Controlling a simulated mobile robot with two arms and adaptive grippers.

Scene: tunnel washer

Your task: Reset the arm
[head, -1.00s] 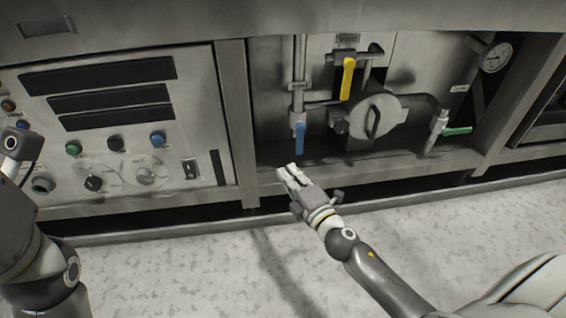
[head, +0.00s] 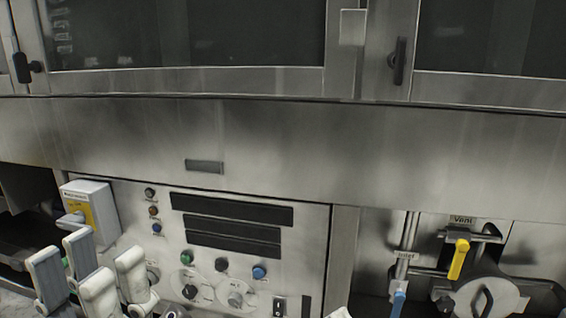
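My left gripper (head: 90,272) is raised at the bottom left, in front of the control panel's left side. Its pale fingers point up and stand apart, with nothing held between them. Only a pale tip of my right gripper (head: 341,313) shows at the bottom edge, below the panel's right post. The rest of the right arm is out of view, so whether it is open or shut is unclear.
The control panel (head: 310,240) has knobs, buttons and dark displays. A grey box with a yellow label (head: 92,212) is at left. A yellow vent handle (head: 458,259) and blue inlet handle (head: 398,303) are at right. Windowed doors are above.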

